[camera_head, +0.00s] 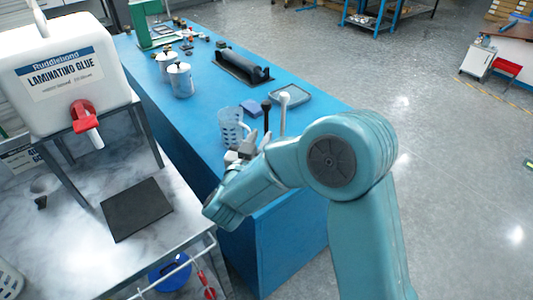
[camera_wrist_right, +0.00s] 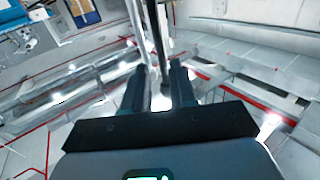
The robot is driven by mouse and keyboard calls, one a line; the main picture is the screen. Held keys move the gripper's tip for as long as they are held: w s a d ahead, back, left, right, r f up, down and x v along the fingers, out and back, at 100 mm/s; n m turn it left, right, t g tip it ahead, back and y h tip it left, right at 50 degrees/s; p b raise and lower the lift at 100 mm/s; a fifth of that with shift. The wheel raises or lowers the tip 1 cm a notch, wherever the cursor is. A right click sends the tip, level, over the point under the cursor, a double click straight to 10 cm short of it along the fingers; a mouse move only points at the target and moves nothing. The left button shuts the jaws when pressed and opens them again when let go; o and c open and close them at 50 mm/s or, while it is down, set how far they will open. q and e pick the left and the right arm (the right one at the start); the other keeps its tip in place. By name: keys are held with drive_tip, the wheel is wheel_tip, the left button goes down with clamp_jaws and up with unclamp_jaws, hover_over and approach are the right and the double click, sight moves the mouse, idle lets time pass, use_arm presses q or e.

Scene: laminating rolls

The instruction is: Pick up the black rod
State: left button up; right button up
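The black rod (camera_head: 266,112) with a dark rounded top stands upright near the front end of the blue table, beside a white rod (camera_head: 283,112). Their lower parts are hidden behind my right arm. My right gripper (camera_head: 245,143) is just in front and left of the rods. In the right wrist view its two dark fingers (camera_wrist_right: 159,78) are apart. A dark rod (camera_wrist_right: 158,40) runs up between and beyond them, with a paler rod (camera_wrist_right: 137,22) close by on the left. Gaps show beside the dark rod; contact cannot be told. My left gripper is not in view.
On the blue table (camera_head: 205,130) stand a perforated cup (camera_head: 231,127), a blue block (camera_head: 250,107), a grey tray (camera_head: 291,95), white canisters (camera_head: 180,80) and a black roller (camera_head: 243,68). A glue container (camera_head: 70,70) stands on the left. Open floor lies right.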

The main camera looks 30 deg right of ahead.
sight(266, 127)
drive_tip(key=x, duration=0.3)
drive_tip(key=p+x, duration=0.1)
drive_tip(key=x, duration=0.1)
drive_tip(key=p+x, duration=0.1)
drive_tip(key=x, duration=0.2)
drive_tip(key=shift+w+f, duration=0.1)
drive_tip(key=shift+f, duration=0.15)
clamp_jaws()
